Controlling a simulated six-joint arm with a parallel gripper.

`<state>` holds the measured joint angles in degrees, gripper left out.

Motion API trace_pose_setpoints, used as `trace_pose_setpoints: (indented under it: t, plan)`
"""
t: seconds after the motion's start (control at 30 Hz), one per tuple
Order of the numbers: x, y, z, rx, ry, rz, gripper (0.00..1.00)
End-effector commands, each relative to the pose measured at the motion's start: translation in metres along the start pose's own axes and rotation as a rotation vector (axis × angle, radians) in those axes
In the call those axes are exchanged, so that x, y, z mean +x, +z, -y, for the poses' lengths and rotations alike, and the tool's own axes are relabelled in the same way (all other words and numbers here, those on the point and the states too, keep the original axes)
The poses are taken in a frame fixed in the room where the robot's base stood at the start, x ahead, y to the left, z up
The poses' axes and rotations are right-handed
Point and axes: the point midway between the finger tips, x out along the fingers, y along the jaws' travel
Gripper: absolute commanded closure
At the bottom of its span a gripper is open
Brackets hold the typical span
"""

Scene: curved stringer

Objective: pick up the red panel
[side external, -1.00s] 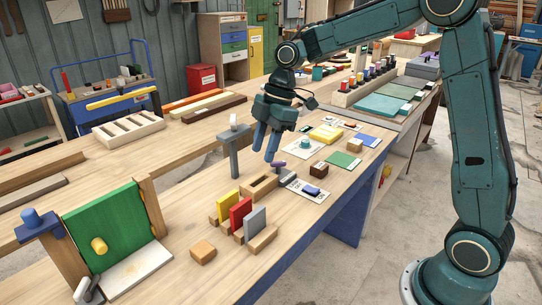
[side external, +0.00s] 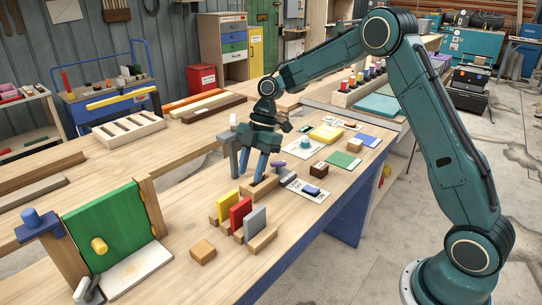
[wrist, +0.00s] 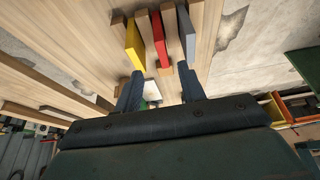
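The red panel (side external: 240,213) stands upright in a wooden rack, between a yellow panel (side external: 228,204) on its left and a grey panel (side external: 255,222) on its right. In the wrist view the red panel (wrist: 160,36) shows ahead between my fingers, with the yellow panel (wrist: 133,45) and the grey panel (wrist: 186,36) on either side. My gripper (side external: 250,181) is open, its two blue fingers apart and pointing down, behind and above the panels. It also shows in the wrist view (wrist: 162,86). Nothing is seen between the fingers.
A wooden block (side external: 203,251) lies in front of the rack. A green board (side external: 108,228) with a yellow knob stands at the left. A grey post (side external: 222,158) rises close beside my gripper. A low wooden tray (side external: 262,187) lies just below the fingers.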

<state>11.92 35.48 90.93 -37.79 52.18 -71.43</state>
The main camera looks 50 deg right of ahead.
Motion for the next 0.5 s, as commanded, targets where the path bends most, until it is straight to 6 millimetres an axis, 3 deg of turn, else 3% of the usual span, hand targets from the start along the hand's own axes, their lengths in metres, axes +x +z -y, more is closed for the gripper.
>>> trace_pose_setpoints:
  t: [0.3,0.5]
  plan:
    - [0.048,0.000,0.001,0.002,-0.003,0.001,0.60]
    - [0.066,0.000,0.001,0.001,-0.002,0.001,0.60]
